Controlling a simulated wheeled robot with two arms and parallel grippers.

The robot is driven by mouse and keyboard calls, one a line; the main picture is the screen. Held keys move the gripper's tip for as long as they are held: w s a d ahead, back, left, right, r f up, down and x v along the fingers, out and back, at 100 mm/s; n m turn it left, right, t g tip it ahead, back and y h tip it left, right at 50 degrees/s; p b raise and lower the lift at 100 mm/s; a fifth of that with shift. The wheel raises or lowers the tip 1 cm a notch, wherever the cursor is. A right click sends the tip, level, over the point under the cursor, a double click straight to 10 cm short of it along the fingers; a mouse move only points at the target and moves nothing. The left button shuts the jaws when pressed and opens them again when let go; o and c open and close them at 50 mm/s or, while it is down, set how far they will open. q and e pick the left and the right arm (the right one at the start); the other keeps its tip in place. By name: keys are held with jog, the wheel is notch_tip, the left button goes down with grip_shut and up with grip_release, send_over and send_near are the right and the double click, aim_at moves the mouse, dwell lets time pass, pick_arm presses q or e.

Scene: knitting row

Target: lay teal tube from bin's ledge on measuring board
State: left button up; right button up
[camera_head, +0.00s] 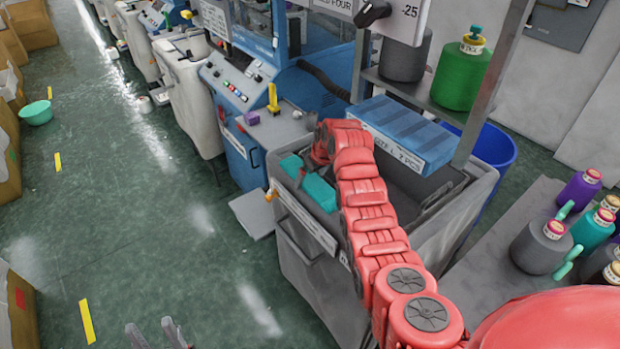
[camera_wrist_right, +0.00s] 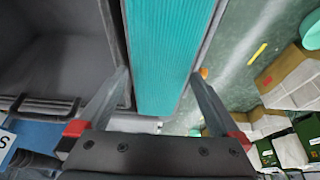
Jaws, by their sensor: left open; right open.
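The teal tube (camera_head: 319,193), ribbed along its length, lies on the ledge at the near left rim of the grey bin (camera_head: 312,272). My right gripper (camera_head: 308,175) is over it and hides its middle. In the right wrist view the tube (camera_wrist_right: 166,50) runs between the two fingers of my right gripper (camera_wrist_right: 158,82). The fingers stand open, one on each side; I cannot tell whether either touches it. My left gripper (camera_head: 155,335) is open and empty at the bottom edge, above the floor. I cannot make out a measuring board.
A blue stack (camera_head: 400,130) with a size label stands at the bin's back. A blue machine (camera_head: 235,95) is beyond the bin. A grey table (camera_head: 505,265) with yarn cones is at the right. The green floor at left is largely clear.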

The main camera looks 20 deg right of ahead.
jog(key=shift+f, duration=0.2)
jog(key=c, duration=1.1)
jog(key=shift+o, duration=0.2)
